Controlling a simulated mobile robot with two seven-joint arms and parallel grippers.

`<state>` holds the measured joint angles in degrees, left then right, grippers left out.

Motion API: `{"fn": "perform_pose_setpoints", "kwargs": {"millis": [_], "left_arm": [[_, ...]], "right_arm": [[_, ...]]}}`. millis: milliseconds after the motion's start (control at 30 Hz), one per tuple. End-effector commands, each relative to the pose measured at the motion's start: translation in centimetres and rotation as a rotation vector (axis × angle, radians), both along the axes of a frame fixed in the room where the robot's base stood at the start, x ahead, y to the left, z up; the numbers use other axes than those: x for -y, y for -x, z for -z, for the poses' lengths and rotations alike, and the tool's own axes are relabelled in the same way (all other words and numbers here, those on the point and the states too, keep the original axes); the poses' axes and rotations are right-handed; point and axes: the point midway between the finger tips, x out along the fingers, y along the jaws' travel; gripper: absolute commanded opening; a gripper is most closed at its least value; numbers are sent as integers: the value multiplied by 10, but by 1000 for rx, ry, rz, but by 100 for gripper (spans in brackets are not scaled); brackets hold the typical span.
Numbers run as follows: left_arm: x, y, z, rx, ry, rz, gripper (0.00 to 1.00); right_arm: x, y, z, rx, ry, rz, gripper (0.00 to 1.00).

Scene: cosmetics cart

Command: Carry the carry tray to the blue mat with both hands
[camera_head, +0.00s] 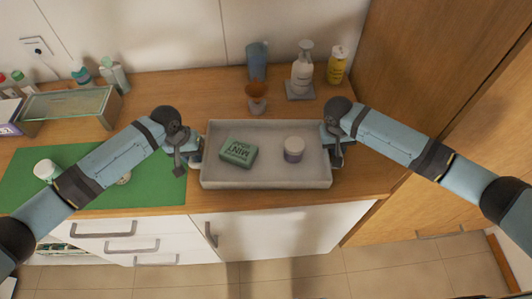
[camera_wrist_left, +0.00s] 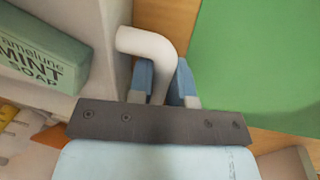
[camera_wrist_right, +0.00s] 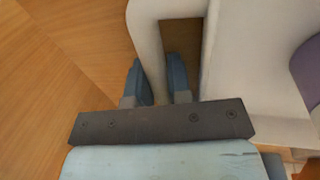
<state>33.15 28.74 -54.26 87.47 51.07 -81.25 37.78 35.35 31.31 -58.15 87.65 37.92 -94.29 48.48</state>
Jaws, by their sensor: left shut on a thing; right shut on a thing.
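The carry tray (camera_head: 265,184) is a grey-white, shallow tray at the middle of the counter. A green box of mint soap (camera_head: 239,152) and a white jar with a purple band (camera_head: 293,149) are in it. My left gripper (camera_head: 194,156) is shut on the tray's left handle (camera_wrist_left: 150,45). My right gripper (camera_head: 334,148) is shut on its right handle (camera_wrist_right: 148,40). Whether the tray touches the counter is hard to tell. The only mat in view is green (camera_head: 150,192), left of the tray, partly hidden by my left arm. No blue mat shows.
A white-lidded jar (camera_head: 45,170) stands on the green mat. A glass-topped case (camera_head: 65,105) is at the back left. A wooden cabinet (camera_head: 430,70) bounds the right.

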Motion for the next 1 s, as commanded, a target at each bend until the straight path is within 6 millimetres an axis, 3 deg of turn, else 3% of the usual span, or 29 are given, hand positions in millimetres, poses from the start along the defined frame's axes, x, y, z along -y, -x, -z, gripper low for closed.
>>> {"fn": "perform_pose_setpoints", "kwargs": {"millis": [333, 800, 1000], "left_arm": [[0, -1, -9, 1, 0, 0, 0], [0, 0, -50, 1, 0, 0, 0], [0, 0, -51, 1, 0, 0, 0]], "right_arm": [[0, -1, -9, 1, 0, 1, 0], [0, -1, -50, 1, 0, 1, 0], [1, -1, -51, 1, 1, 1, 0]]}}
